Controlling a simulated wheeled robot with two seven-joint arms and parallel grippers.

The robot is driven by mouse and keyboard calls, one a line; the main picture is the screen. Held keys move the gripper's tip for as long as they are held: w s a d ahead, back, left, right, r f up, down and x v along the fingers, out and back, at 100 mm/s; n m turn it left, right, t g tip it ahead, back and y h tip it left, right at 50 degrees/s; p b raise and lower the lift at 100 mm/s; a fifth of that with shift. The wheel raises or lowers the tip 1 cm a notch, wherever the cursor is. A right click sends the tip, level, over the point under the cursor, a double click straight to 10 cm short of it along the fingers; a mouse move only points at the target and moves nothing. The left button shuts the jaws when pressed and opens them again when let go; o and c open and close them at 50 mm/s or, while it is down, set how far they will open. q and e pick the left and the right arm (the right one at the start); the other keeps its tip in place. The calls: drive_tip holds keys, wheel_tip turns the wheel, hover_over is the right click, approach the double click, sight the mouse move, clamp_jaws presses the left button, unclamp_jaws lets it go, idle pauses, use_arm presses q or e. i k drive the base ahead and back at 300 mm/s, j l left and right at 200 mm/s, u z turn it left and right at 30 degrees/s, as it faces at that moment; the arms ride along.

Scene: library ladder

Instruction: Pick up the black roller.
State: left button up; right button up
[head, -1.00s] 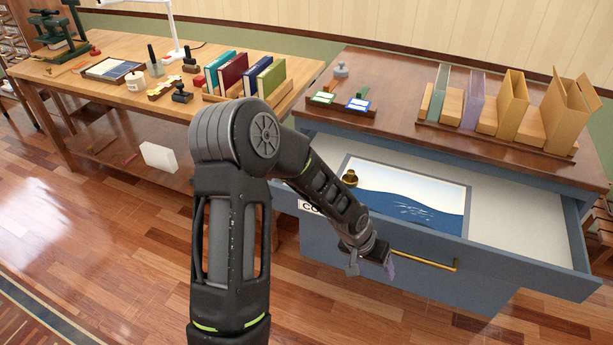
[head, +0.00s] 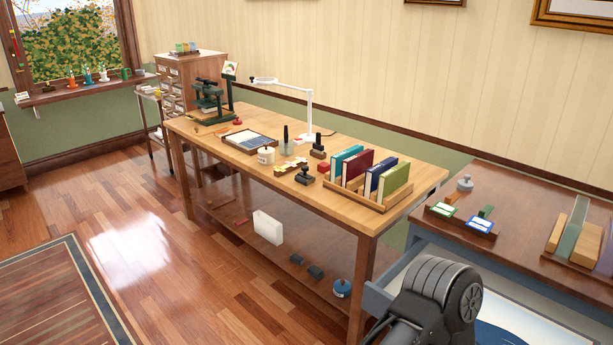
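Small black tools stand on the wooden workbench (head: 235,158) in the head view. One low black tool (head: 305,175) sits left of the book rack, and a taller black-handled tool (head: 318,147) stands behind it. They are too small to tell for certain which is the black roller. Neither is held. One of my arms shows at the bottom right, over the open drawer, with its lower part cut off by the frame. Neither gripper is in view.
A wooden rack (head: 367,203) of upright books stands at the bench's right end. The blue-grey drawer (head: 378,298) is open at right. Floor is clear at left.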

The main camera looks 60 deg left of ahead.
sight(304, 178)
drive_tip(key=i+j, duration=0.2)
drive_tip(key=i, duration=0.2)
drive_tip(key=u, duration=2.3)
